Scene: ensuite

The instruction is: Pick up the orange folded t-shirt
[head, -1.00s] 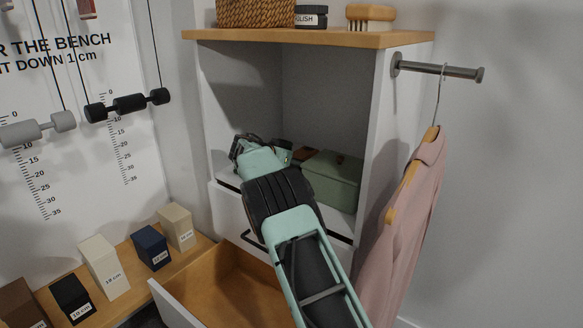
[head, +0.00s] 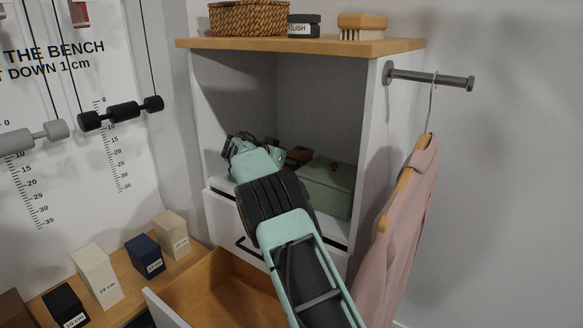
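I see no orange folded t-shirt in the head view; part of the cubby is hidden behind my arm. My gripper (head: 232,143) reaches into the open cubby of the white cabinet (head: 358,150), near its left side. The fingers are small and partly hidden by the wrist, so I cannot tell whether they are open or shut, and no held item shows. A small brown item (head: 299,154) shows just behind my arm, beside a green lidded box (head: 326,187); I cannot tell what it is.
An open wooden drawer (head: 215,290) sticks out below. Labelled blocks stand on the bench (head: 125,307) at left. A pink garment (head: 400,230) hangs from a rail (head: 430,79) at right. A basket (head: 249,18), a tin (head: 304,25) and a brush (head: 361,25) stand on top.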

